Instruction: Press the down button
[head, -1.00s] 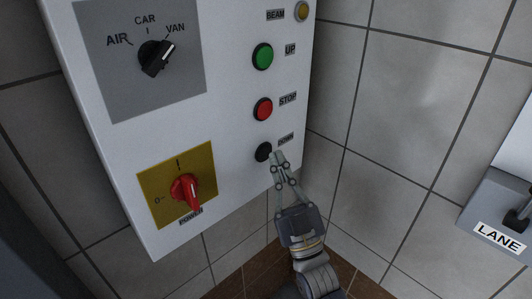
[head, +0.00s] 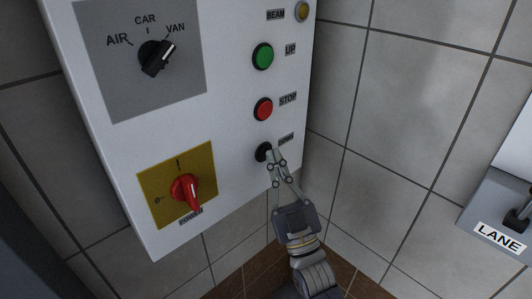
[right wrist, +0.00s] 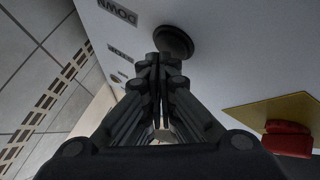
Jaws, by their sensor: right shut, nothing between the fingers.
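The black down button (head: 261,152) sits on the white control panel (head: 225,125), below the red stop button (head: 263,109) and beside its DOWN label (head: 286,139). My right gripper (head: 271,153) is shut and empty, its fingertips at the button's right edge in the head view, covering part of it. In the right wrist view the shut fingertips (right wrist: 160,58) overlap the lower edge of the black button (right wrist: 174,41). I cannot tell whether they touch it or whether the button is pushed in. My left gripper is not in view.
The green up button (head: 263,56), a yellowish beam light (head: 301,12), a rotary selector (head: 156,58) and a red power switch (head: 186,192) share the panel. A grey LANE box (head: 490,215) is on the right. Tiled wall (head: 400,110) lies between them.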

